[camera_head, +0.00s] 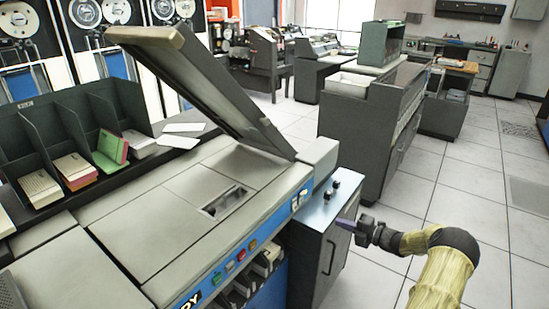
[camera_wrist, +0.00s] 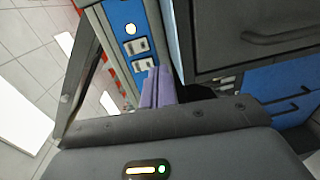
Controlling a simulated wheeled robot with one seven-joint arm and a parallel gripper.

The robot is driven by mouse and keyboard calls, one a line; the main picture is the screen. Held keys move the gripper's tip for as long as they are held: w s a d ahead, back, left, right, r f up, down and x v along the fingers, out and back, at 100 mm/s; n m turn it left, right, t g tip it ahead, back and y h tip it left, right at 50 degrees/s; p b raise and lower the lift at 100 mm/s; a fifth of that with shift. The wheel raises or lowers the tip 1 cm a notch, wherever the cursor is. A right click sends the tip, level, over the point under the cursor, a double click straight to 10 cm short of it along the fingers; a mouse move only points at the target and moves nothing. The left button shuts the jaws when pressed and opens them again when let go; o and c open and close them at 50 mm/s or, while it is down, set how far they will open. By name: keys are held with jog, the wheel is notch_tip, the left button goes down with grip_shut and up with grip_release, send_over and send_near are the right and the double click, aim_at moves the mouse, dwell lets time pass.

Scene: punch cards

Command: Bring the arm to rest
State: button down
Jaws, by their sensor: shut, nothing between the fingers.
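My gripper (camera_head: 343,223) is at the right of the head view, at the end of my yellow-sleeved arm. It points left, in front of the grey cabinet at the right end of the card machine. In the wrist view my gripper's purple fingers (camera_wrist: 158,86) lie side by side, shut and empty. The blue panel with switches (camera_wrist: 137,45) shows just beyond them. Whether the fingers touch anything is hard to tell, but I see no contact.
The card machine (camera_head: 150,230) has its lid (camera_head: 205,85) raised. A grey cabinet (camera_head: 325,245) with small knobs stands at its right end. Card stacks (camera_head: 75,170) sit in the sorter slots. Another grey machine (camera_head: 385,125) stands behind. Open tiled floor (camera_head: 480,195) lies to the right.

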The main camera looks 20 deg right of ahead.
jog(key=s+a+r+n+g+h, duration=0.25)
jog(key=s+a+n+g, duration=0.35)
jog(key=a+n, duration=0.6)
jog(key=s+a+r+n+g+h, duration=0.25)
jog(key=s+a+n+g, duration=0.3)
jog(key=a+n, duration=0.55)
jog(key=s+a+r+n+t+h, duration=0.1)
jog(key=s+a+r+n+h, duration=0.3)
jog(key=s+n, duration=0.65)
jog(key=s+a+r+n+h, duration=0.2)
jog(key=s+r+n, duration=0.45)
jog(key=n, duration=0.65)
jog(key=w+p+v, duration=0.2)
jog(key=p+v, duration=0.9)
jog(key=p, duration=0.2)
jog(key=shift+w+d+r, duration=0.25)
jog(key=shift+d+r, duration=0.15)
jog(key=shift+r, duration=0.2)
